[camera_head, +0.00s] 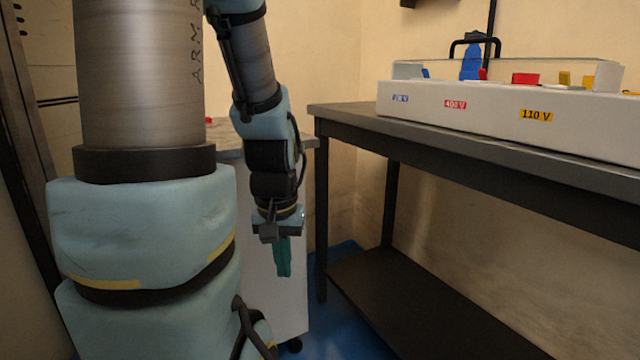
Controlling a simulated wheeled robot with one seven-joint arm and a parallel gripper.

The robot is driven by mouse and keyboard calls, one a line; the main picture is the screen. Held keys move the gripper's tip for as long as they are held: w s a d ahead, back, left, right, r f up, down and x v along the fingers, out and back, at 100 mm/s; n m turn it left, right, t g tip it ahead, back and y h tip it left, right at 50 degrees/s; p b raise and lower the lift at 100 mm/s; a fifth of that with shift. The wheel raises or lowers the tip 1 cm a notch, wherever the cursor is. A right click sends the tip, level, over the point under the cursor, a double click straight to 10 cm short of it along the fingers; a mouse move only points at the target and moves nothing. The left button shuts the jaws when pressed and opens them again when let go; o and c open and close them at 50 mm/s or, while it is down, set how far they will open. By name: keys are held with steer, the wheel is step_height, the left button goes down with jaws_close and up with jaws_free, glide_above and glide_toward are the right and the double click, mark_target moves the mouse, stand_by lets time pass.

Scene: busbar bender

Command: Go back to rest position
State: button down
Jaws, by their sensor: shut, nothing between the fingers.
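My gripper (283,257) hangs at the end of my arm, pointing down, left of the middle of the picture. Its teal fingers are together with nothing held between them. It is in front of a white cabinet (262,290) and left of the dark workbench, apart from the bench. My arm's large links fill the left of the view and hide much of what is behind them.
A dark workbench (350,118) stands at right with a lower shelf (400,300). On it is a white box (580,122) labelled 400 V and 110 V, with coloured parts on top. Blue floor (345,325) shows between cabinet and bench.

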step_height(320, 180, up, 30)
steer(key=p, duration=2.8)
